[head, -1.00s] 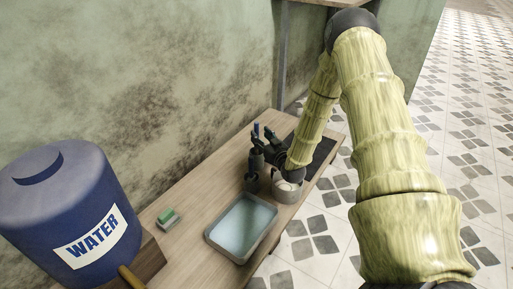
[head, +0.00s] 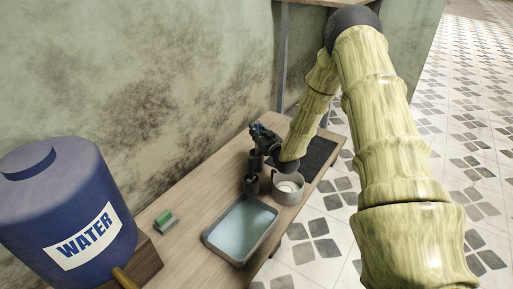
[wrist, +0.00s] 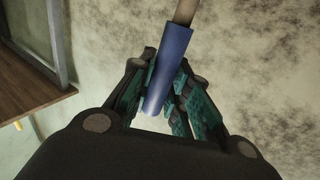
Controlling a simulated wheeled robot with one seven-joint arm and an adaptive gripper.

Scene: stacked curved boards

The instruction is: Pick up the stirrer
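The stirrer (wrist: 168,70) has a blue handle and a pale stick that runs out of the top of the wrist view. My gripper (wrist: 165,80) has its fingers closed in on both sides of the blue handle. In the head view my gripper (head: 262,138) is over the back of the wooden table, beside the dark cups. The stirrer is mostly hidden by my gripper there, and its lower end cannot be made out.
A dark cup (head: 251,184) and a round pale pot (head: 288,190) stand close below my gripper. A water-filled tray (head: 212,236), a green-topped sponge (head: 164,219) and a blue water barrel (head: 60,205) are nearer. A dark mat (head: 318,157) lies at the far end.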

